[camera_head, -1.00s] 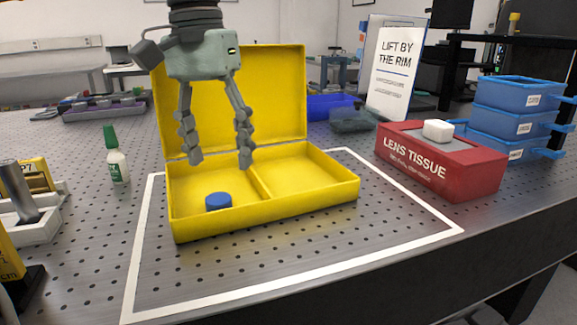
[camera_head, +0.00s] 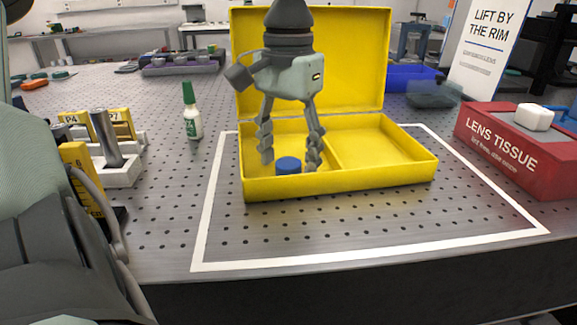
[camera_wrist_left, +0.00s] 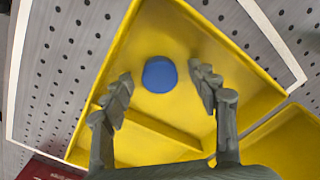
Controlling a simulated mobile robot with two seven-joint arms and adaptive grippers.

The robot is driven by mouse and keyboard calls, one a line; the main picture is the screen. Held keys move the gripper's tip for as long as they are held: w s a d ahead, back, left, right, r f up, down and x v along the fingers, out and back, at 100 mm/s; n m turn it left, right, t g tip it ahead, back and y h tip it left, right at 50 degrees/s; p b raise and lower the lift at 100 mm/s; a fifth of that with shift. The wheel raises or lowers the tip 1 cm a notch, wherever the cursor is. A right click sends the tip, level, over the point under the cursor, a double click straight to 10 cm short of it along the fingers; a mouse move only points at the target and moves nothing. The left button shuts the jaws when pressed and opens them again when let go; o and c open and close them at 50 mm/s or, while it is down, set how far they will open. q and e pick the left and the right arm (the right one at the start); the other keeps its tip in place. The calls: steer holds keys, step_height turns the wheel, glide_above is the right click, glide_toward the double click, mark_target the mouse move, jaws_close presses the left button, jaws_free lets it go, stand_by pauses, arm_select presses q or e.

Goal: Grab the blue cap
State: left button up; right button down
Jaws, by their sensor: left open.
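The blue cap (camera_head: 288,165) is a short round cylinder in the left compartment of the open yellow case (camera_head: 400,178). My left gripper (camera_head: 290,156) points down into that compartment, its two fingers spread and empty, one on each side of the cap in the picture. In the left wrist view the cap (camera_wrist_left: 159,74) lies between the open fingers (camera_wrist_left: 162,82), with gaps on both sides and slightly beyond the tips. I cannot tell the exact height of the fingertips above the case floor. My right gripper is not in view.
The yellow lid (camera_head: 350,60) stands upright behind the gripper. A low divider (camera_head: 335,155) splits the case. A green-capped bottle (camera_head: 192,115) stands to the left, a red lens tissue box (camera_head: 500,150) to the right. The perforated table in front of the case (camera_head: 330,220) is clear.

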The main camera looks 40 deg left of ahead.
arm_select(q)
steer(key=c, duration=0.9)
steer(key=shift+o, duration=0.2)
steer(key=shift+r, duration=0.1)
